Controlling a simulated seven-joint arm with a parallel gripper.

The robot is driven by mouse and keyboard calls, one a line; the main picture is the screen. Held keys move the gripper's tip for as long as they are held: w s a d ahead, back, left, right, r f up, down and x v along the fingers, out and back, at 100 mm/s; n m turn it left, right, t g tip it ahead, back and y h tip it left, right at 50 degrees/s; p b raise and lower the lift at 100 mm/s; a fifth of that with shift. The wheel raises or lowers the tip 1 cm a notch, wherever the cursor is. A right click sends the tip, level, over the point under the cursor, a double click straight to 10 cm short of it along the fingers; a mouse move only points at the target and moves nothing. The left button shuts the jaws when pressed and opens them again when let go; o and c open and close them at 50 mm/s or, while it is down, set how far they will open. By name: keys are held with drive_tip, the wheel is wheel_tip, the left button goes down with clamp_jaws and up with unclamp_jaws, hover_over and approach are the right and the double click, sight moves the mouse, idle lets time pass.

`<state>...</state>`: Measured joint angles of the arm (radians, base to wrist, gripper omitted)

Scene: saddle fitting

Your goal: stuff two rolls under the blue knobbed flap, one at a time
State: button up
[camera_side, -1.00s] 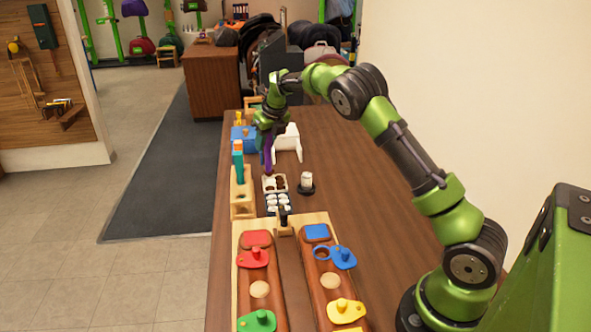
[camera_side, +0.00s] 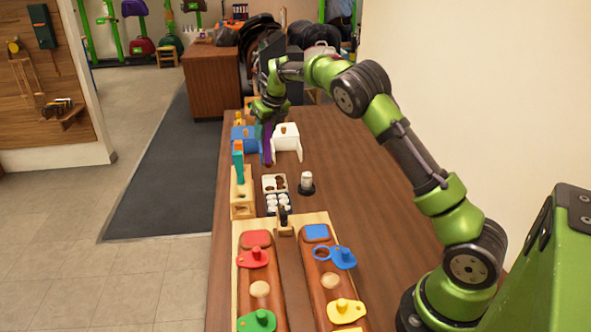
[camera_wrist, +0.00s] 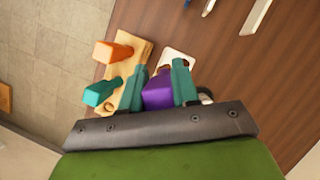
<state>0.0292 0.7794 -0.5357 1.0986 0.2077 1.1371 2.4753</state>
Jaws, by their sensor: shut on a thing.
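The blue knobbed flap (camera_side: 343,257) lies on the right brown panel of the wooden frame, with a blue ring beside it. Several white rolls (camera_side: 278,203) stand in a dark tray. One white roll-like piece (camera_side: 307,179) stands on a black round base to their right. My gripper (camera_side: 266,122) is far behind the flap, above the back of the table. It is shut on a purple tool (camera_side: 267,147) that hangs down; the tool also shows between the teal fingers in the wrist view (camera_wrist: 158,90). The flap is outside the wrist view.
A wooden block (camera_side: 242,196) holds a teal-handled tool. A blue block (camera_side: 244,137) and a white holder (camera_side: 287,138) stand near my gripper. A white tray (camera_side: 274,184) with dark holes sits behind the rolls. Red, green and yellow knobbed flaps lie nearby. The table's right side is clear.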

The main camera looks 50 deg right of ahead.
drive_tip(key=shift+r, duration=0.25)
drive_tip(key=s+a+r+n+y, duration=0.2)
drive_tip(key=s+a+r+n, duration=0.2)
drive_tip(key=s+a+r, duration=0.6)
drive_tip(key=s+a+f+n+g+y, duration=0.1)
drive_tip(key=s+a+f+n, duration=0.15)
drive_tip(key=s+n, duration=0.35)
drive_tip(key=s+a+f+n+g+y, duration=0.1)
drive_tip(key=s+a+f+n, duration=0.2)
drive_tip(key=s, duration=0.5)
drive_tip(key=s+a+f+n+g+y, duration=0.1)
drive_tip(key=s+a+n+g+y, duration=0.1)
drive_tip(key=s+a+n, duration=0.45)
drive_tip(key=shift+m, duration=0.65)
drive_tip(key=shift+s+d+f, duration=0.15)
drive_tip(key=shift+d+f, duration=0.3)
drive_tip(key=shift+f, duration=0.35)
drive_tip(key=shift+s+d+f, duration=0.2)
drive_tip(key=shift+d+f, duration=0.2)
drive_tip(key=shift+f, duration=0.4)
drive_tip(key=shift+s+d+f, duration=0.15)
drive_tip(key=shift+d+f, duration=0.3)
drive_tip(key=shift+f, duration=0.35)
drive_tip(key=shift+f, duration=1.85)
wheel_tip(320, 180, up, 8)
